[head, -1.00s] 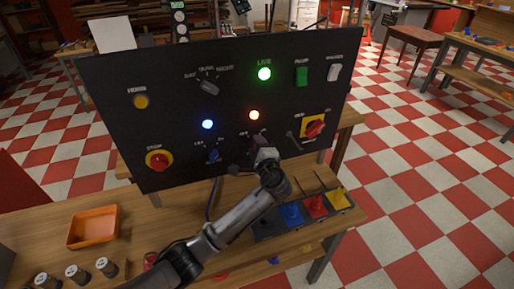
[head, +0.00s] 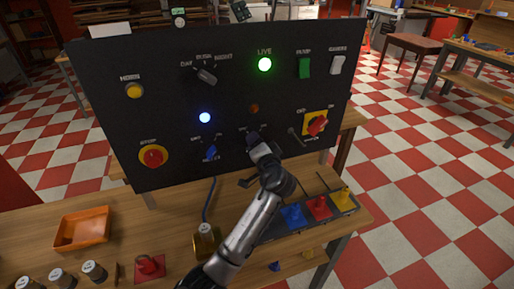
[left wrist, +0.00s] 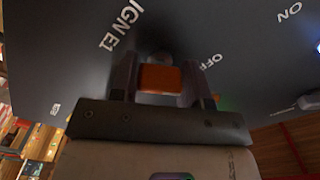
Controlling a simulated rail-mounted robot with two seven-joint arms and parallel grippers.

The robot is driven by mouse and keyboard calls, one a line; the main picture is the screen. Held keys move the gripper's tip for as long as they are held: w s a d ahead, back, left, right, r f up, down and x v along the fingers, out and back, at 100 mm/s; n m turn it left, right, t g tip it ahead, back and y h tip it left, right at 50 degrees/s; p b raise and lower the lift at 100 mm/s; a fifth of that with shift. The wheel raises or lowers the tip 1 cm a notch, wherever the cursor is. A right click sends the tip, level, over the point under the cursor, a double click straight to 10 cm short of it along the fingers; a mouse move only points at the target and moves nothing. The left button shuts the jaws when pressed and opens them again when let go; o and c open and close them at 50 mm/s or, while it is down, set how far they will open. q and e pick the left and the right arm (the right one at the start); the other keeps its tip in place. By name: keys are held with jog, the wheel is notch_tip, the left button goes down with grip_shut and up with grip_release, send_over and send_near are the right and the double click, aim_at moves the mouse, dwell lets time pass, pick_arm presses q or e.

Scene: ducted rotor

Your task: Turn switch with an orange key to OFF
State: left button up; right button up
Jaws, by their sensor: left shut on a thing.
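The orange key (left wrist: 160,78) sits at the switch on the black panel (head: 120,60). My left gripper (left wrist: 160,82) is shut on it, one finger on each side. The panel labels OFF (left wrist: 211,62), ON and IGN E1 show around it in the left wrist view. In the head view my left gripper (head: 256,142) is against the panel at the switch and covers the key. The lamp (head: 253,108) above this switch is dark. My right gripper is not in view.
A switch with a blue key (head: 210,151) is left of my gripper, under a lit blue lamp (head: 205,118). A red rotary switch (head: 317,124) is to the right and a red stop button (head: 152,156) far left. An orange tray (head: 82,229) stands on the bench.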

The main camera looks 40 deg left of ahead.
pick_arm(q)
jog(key=shift+n+b, duration=0.35)
jog(key=shift+n, duration=0.45)
jog(key=o, duration=0.9)
jog(key=shift+d, duration=0.1)
jog(key=shift+s+d, duration=0.15)
jog(key=shift+d, duration=0.1)
jog(key=p+v, duration=0.1)
jog(key=v, duration=1.2)
jog(key=shift+d+p, duration=0.1)
jog(key=shift+p, duration=0.2)
